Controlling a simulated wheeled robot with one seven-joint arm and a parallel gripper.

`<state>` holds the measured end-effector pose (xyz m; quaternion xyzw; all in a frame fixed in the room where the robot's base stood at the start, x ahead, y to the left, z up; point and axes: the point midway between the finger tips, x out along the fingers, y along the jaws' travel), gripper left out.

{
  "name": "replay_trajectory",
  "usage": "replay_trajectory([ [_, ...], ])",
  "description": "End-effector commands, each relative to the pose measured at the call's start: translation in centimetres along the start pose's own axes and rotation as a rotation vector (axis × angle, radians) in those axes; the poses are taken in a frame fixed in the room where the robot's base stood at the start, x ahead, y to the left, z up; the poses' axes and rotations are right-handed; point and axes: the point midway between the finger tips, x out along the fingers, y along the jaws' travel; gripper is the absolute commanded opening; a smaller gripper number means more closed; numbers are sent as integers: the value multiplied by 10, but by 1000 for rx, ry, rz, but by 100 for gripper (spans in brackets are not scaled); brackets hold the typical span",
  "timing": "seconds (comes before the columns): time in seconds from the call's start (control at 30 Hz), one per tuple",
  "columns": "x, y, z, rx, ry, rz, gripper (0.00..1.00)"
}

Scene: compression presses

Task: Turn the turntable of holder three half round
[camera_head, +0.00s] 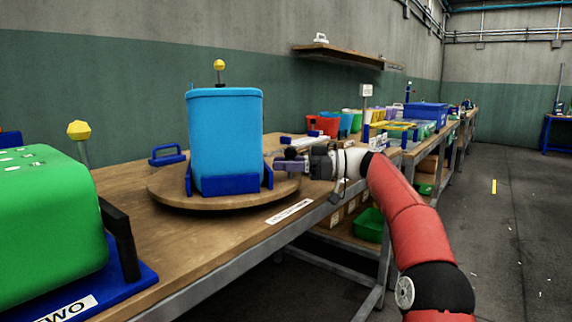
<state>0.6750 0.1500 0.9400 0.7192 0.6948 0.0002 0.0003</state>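The round wooden turntable (167,197) lies on the workbench left of the middle. A blue holder (229,184) with upright posts stands on it and carries a tall light-blue container (225,135). A yellow knob (219,65) shows above the container's far edge. My gripper (279,165) reaches in from the right, just above the turntable's right rim and close to the holder's right post. I cannot tell whether it touches the post. Its fingers are small and side-on, so their opening is unclear.
A green block-like container (45,225) in a blue holder with a black lever (119,238) stands at the near left. A white label (289,211) lies at the bench's front edge. Coloured bins (325,125) stand farther back right. Open floor lies at the right.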

Motion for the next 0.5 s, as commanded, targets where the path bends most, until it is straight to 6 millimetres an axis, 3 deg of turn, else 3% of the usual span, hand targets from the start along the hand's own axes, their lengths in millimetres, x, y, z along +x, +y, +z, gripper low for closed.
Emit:
replay_trajectory([
  [0.17, -7, 0, 0, 0, 0, 1, 32],
  [0.5, -62, 1, 0, 1, 0, 3, 32],
])
